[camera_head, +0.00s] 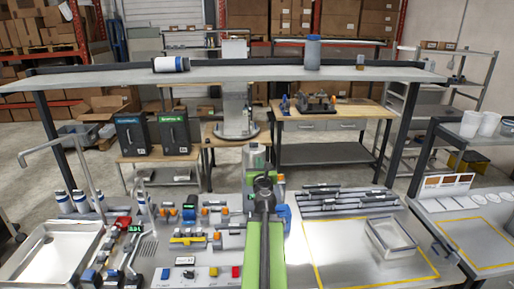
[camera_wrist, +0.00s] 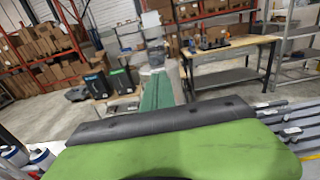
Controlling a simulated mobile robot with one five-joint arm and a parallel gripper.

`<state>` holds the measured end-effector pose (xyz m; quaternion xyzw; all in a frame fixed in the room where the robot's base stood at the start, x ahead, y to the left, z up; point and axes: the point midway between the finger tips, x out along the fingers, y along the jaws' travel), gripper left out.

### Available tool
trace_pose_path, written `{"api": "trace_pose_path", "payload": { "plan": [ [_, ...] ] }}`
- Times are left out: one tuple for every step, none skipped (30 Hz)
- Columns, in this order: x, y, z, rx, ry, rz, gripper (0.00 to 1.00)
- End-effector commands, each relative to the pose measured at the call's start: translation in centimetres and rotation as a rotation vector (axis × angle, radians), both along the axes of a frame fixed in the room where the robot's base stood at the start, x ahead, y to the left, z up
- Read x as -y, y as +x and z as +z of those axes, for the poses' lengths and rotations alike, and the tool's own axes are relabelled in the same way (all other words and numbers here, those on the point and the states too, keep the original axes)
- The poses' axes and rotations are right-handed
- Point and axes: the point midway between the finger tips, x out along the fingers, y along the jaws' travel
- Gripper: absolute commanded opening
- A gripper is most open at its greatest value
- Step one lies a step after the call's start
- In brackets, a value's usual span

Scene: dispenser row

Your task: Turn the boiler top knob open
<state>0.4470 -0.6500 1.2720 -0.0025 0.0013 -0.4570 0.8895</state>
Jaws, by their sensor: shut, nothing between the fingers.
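A tall silver machine (camera_head: 237,100) with a round base stands on a wooden table beyond the bench; it looks most like the boiler, but I cannot be sure. It also shows in the wrist view (camera_wrist: 156,55). No top knob can be made out on it. My gripper (camera_head: 264,183) is at the end of my green arm, over the middle of the bench, well short of the machine. It is shut and empty. My arm hides part of the bench and what lies behind it.
Small fittings (camera_head: 188,240) crowd the bench left of my arm. A yellow-outlined area (camera_head: 335,245) at right is mostly clear.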

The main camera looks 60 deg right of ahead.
Motion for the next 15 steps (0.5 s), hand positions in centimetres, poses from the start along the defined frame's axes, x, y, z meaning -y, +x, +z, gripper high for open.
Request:
{"api": "trace_pose_path", "payload": {
  "plan": [
    [0.1,0.1,0.0,0.001,0.001,0.000,0.00],
    [0.2,0.2,0.0,0.002,0.001,-0.001,0.00],
    [0.4,0.4,0.0,0.002,0.002,-0.001,0.00],
    [0.8,0.7,0.0,0.002,0.002,-0.002,0.00],
    [1.2,1.0,0.0,0.002,0.002,-0.002,0.00],
    [1.9,1.4,0.0,0.003,0.002,-0.002,0.00],
    [2.4,1.8,0.0,0.003,0.002,-0.002,0.00],
    [3.0,2.2,0.0,0.003,0.002,-0.002,0.00],
    [3.7,2.8,0.0,0.003,0.002,-0.002,0.00],
    [4.3,3.2,0.0,0.004,0.003,-0.003,0.00],
    [4.8,3.6,0.0,0.004,0.003,-0.003,0.00],
    [5.6,4.1,0.0,0.004,0.003,-0.002,0.00],
    [6.1,4.5,0.0,0.004,0.003,-0.002,0.00],
    [6.6,4.9,0.0,0.004,0.003,-0.002,0.00],
    [7.3,5.4,0.0,0.004,0.003,-0.002,0.00]
  ]
}}
